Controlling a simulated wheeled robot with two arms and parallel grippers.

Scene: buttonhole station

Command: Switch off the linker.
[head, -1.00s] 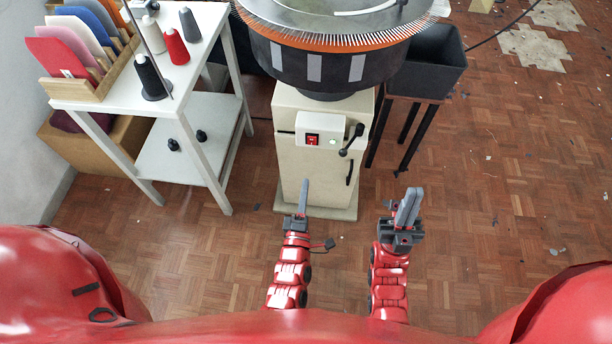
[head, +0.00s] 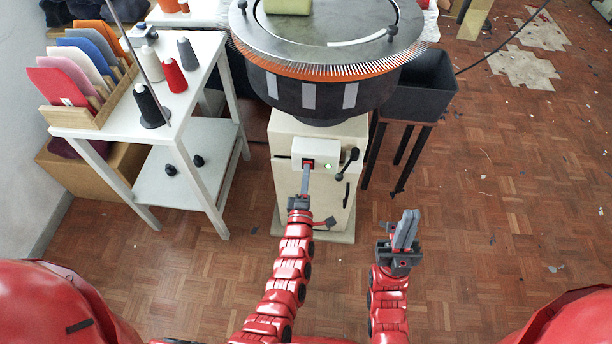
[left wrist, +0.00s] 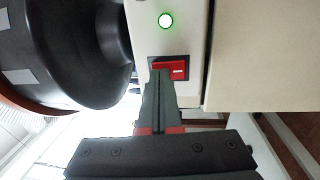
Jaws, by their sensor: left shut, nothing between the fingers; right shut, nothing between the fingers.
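The linker is the cream cabinet (head: 290,200) with a round black drum and a needle-edged orange ring (head: 340,70) on top. Its red rocker switch (left wrist: 178,70) sits on a white control box (head: 328,150), beside a round lamp (left wrist: 166,21) that glows green. My left gripper (head: 306,168) is shut and empty, its fingertips at the switch's lower edge in the head view. In the left wrist view the closed fingertips (left wrist: 158,74) overlap part of the switch; I cannot tell if they press it. My right gripper (head: 407,218) is shut and empty, right of the cabinet over the floor.
A white table (head: 195,100) with yarn cones and a rack of coloured pieces stands at the left. A black bin (head: 425,85) on a stand is right of the linker. A black lever (head: 348,162) sits beside the control box. Floor at the right is mostly clear.

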